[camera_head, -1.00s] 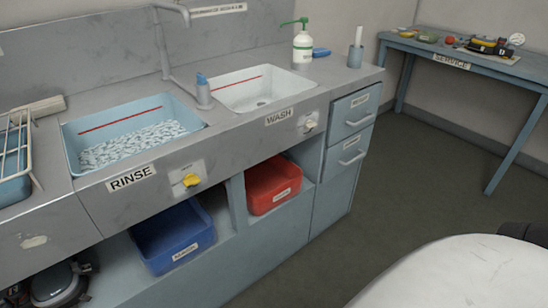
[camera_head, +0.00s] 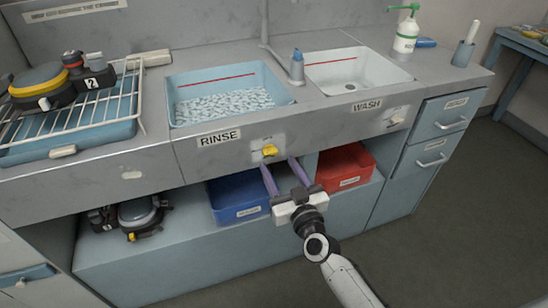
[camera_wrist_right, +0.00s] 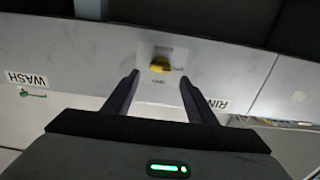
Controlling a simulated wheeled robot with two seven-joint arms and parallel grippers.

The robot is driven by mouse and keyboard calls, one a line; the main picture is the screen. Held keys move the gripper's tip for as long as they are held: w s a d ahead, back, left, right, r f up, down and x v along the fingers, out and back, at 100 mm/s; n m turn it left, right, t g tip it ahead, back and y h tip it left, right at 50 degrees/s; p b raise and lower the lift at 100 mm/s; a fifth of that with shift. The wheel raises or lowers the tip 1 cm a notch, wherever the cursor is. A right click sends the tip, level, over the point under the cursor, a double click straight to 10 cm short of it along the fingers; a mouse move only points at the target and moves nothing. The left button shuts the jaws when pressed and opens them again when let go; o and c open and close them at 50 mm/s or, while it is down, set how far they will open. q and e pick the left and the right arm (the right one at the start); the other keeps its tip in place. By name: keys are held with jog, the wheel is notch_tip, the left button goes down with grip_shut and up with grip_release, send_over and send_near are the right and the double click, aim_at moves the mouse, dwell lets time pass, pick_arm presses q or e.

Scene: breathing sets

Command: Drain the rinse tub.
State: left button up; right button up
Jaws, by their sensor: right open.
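The rinse tub (camera_head: 180,107) is a light blue basin set in the counter, with a red line on its inner wall and pale, rippled or flaky-looking contents. Below it, on the grey front panel right of the RINSE label (camera_head: 219,138), is a yellow valve knob (camera_head: 269,151). It also shows in the right wrist view (camera_wrist_right: 159,65), ahead of the fingers. My right gripper (camera_head: 279,162) is open and empty, its two fingers pointing at the panel with the knob between and just beyond their tips. My left gripper is not in view.
A blue bin (camera_head: 238,212) and a red bin (camera_head: 345,181) sit on the shelf below. A wire rack (camera_head: 125,105) holding breathing gear stands left on the counter.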

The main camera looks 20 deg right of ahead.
aim_at(272, 153)
jog(key=shift+w+b, duration=0.3)
jog(key=shift+w, duration=2.05)
jog(key=shift+c, duration=0.3)
jog(key=c, duration=1)
